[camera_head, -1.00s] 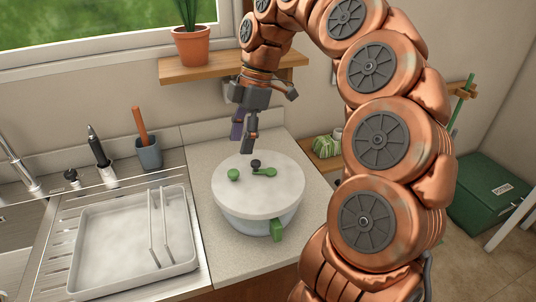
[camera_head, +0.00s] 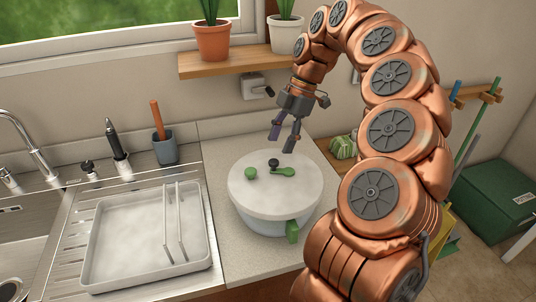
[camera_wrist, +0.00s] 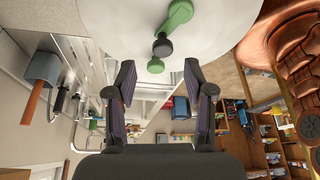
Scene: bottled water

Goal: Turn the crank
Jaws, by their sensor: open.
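A round white-lidded pot (camera_head: 262,190) with a pale body stands on the counter. A green handle (camera_head: 292,231) sticks out at the pot's lower front. My gripper (camera_head: 284,144) is open and empty, above and behind the lid, apart from the crank. In the wrist view the crank (camera_wrist: 178,15) and dark knob (camera_wrist: 162,47) appear at the top, beyond my open fingers (camera_wrist: 160,95).
A drying tray (camera_head: 110,262) with upright bars lies left of the pot, beside the sink. A cup with an orange-handled tool (camera_head: 163,147) stands behind it. A shelf (camera_head: 230,65) with potted plants is on the wall behind my gripper.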

